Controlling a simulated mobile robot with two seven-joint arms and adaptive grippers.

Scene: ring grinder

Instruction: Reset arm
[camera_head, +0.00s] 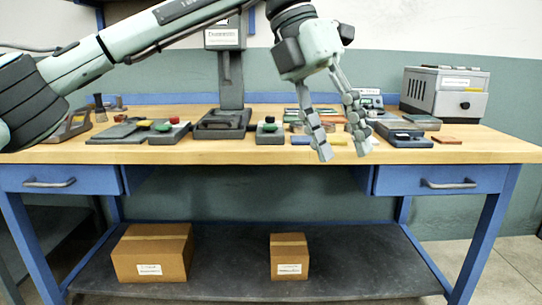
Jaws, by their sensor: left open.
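My left arm comes in from the left and crosses the upper part of the head view. My left gripper (342,157) hangs fingers down in front of the workbench (230,151), right of its middle. Its two grey fingers are apart, with nothing seen between them. The fingers hide some of the small items on the bench behind them. My right gripper is not in view.
The bench carries a grey press-like stand (231,78), a button box (270,133), a grey machine (444,94) and several flat parts. Two cardboard boxes, a larger one (153,254) and a smaller one (289,257), sit on the lower shelf (225,281).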

